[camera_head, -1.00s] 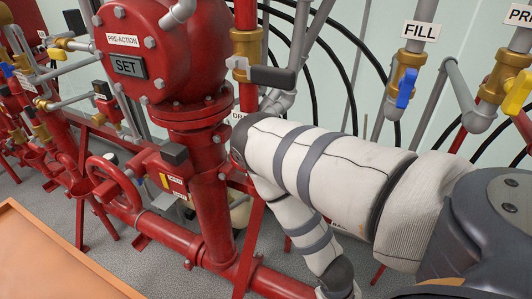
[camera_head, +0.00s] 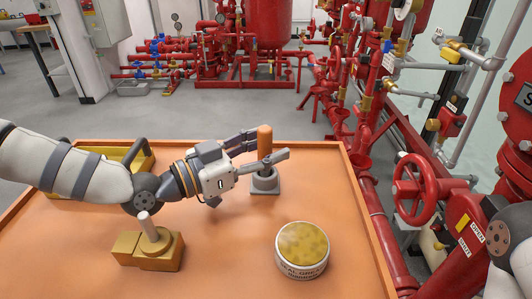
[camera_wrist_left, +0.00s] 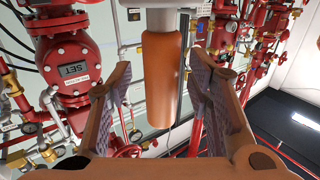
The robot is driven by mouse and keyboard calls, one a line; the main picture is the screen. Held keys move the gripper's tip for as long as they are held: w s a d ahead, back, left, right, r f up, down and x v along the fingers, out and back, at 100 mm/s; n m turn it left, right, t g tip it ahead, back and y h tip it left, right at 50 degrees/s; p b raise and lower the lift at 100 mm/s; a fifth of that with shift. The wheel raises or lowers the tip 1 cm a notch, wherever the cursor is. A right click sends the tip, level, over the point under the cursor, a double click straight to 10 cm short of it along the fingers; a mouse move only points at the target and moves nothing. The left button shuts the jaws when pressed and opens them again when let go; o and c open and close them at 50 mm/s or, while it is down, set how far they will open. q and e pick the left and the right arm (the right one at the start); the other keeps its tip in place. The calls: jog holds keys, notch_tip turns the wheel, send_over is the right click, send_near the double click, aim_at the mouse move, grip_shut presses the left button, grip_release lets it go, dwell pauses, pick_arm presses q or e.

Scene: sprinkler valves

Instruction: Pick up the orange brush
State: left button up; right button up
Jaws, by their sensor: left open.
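The orange brush (camera_head: 264,138) stands upright on the orange table, its handle up and its lower part in or on a grey base (camera_head: 265,184). My left gripper (camera_head: 270,146) reaches in from the left at handle height, with its fingers on either side of the brush. In the left wrist view, the orange handle of the brush (camera_wrist_left: 163,80) lies between the two spread fingers, with clear gaps on both sides. The left gripper is open. My right gripper is not in view.
The orange table (camera_head: 220,270) has a raised rim. A round tin (camera_head: 302,248) stands front right of the brush. A brass-coloured block with a grey pin (camera_head: 150,248) and a yellow box (camera_head: 142,166) are at left. Red valve pipework (camera_head: 415,190) runs beyond the right rim.

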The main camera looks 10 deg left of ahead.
aim_at(258, 132)
pick_arm(q)
jog(key=shift+a, duration=0.1)
grip_shut()
notch_tip(258, 132, up, 4)
jog(key=shift+p, duration=0.45)
jog(key=s+a+r+p, duration=0.3)
jog(key=s+a+r, duration=0.6)
jog(key=s, duration=0.1)
jog(key=shift+s+p, duration=0.2)
jog(key=shift+p, duration=0.1)
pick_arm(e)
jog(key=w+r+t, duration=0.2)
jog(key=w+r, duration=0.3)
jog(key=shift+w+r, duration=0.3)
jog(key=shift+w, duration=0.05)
